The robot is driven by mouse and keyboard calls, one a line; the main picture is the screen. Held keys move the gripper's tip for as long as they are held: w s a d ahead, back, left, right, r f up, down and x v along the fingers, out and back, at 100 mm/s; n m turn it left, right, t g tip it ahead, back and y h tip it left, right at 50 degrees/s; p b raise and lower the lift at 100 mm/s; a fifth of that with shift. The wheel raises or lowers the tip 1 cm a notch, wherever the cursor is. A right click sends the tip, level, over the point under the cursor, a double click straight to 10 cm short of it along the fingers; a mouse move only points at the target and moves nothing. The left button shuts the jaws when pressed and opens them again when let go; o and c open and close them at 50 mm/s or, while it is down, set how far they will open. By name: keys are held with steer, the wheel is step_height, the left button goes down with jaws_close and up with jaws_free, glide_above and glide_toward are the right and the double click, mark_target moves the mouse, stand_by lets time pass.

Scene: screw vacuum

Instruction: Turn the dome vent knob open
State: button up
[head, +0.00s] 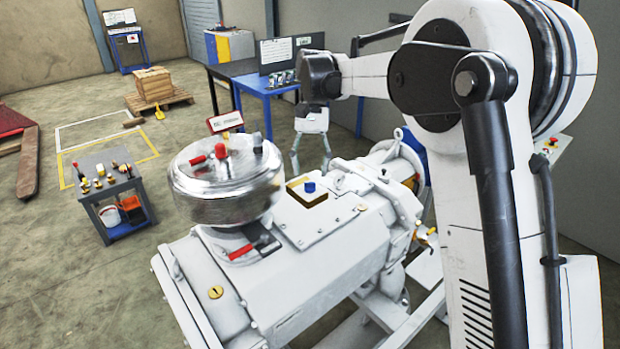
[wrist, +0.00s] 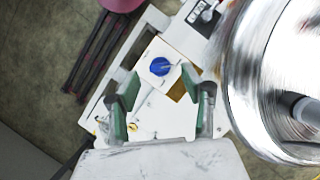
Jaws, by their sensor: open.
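The shiny metal dome (head: 228,185) stands on the white machine, left of my gripper (head: 311,170). On its top are a red knob (head: 220,151), a red-ended handle (head: 197,160) and a grey knob (head: 257,141); I cannot tell which is the vent knob. In the wrist view the dome (wrist: 255,75) fills the right side, with a dark grey knob (wrist: 305,109) at the edge. My gripper (wrist: 160,88) is open and empty, its green-padded fingers apart.
The white machine body (head: 315,240) extends under the dome and gripper. A red-handled lever (head: 240,252) lies at the dome's base. A small sign (head: 225,121) stands behind the dome. A tool cart (head: 112,190) is at left; a blue table (head: 265,88) is behind.

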mark_target(310, 186)
steer(key=shift+x, duration=1.7)
steer(key=shift+c, duration=0.4)
jaws_close()
